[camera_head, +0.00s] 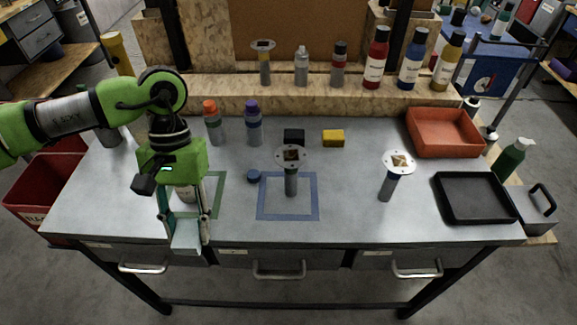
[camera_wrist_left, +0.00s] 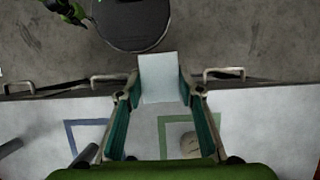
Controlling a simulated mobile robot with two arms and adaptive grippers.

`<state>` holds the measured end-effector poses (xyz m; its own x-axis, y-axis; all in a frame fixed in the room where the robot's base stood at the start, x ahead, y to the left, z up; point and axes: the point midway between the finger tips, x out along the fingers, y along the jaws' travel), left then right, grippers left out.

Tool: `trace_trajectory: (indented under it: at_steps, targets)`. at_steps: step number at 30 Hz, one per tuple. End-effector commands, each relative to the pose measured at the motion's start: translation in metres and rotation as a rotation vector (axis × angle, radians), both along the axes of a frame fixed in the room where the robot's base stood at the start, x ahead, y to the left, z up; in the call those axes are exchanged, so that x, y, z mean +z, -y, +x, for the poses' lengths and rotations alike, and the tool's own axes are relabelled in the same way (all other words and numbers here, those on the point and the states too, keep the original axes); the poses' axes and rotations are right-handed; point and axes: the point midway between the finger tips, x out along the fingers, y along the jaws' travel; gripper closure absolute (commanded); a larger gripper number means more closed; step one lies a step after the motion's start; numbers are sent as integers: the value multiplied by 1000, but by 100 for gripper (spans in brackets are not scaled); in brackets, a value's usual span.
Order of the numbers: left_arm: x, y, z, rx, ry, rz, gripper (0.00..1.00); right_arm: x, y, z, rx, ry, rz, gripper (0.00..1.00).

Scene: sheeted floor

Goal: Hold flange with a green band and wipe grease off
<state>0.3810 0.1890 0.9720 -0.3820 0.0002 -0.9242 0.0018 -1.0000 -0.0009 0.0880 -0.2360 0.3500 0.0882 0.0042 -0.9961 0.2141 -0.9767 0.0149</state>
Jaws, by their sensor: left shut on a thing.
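A flange (camera_head: 291,172) stands upright inside the blue square; a patch on its plate is brown. Another flange (camera_head: 391,174), with a blue band, stands slightly tilted at the right, brownish on its plate. A third flange (camera_head: 264,62), with a yellowish band, stands on the back ledge. I cannot make out a green band clearly. The cloth also shows between the fingertips in the left wrist view (camera_wrist_left: 160,77). My right gripper (camera_wrist_left: 66,11) seems to show small at that view's top left.
A blue cap (camera_head: 253,176), black block (camera_head: 294,137) and yellow sponge (camera_head: 333,138) lie mid-table. An orange tray (camera_head: 444,152) and black tray (camera_head: 475,218) are at the right. Several bottles stand behind.

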Motion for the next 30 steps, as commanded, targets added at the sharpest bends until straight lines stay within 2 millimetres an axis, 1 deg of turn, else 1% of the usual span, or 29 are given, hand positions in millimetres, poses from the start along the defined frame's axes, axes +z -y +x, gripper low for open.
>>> trace_trajectory:
  at_steps: [3,8,13,15,16,23,26,29,30]
  targets:
    - [1,0,0,0,0,0,83,0,-6,-7,1,-10,7,61]
    - [0,0,0,0,0,-1,83,0,-10,-7,0,-10,11,61]
    - [1,0,0,0,1,-1,83,0,-7,-4,1,-5,8,61]
    - [1,0,0,0,1,0,83,0,2,3,-1,6,-2,61]
    - [1,0,0,0,1,0,83,1,3,4,-1,7,-3,61]
    - [1,2,3,17,1,-1,83,0,1,2,-1,4,-1,61]
    - [5,11,14,89,0,-1,83,0,0,2,-1,3,0,61]
    - [14,29,36,244,1,-3,83,0,0,2,-1,3,1,61]
    - [19,38,47,324,0,-4,83,0,0,2,-1,3,1,61]
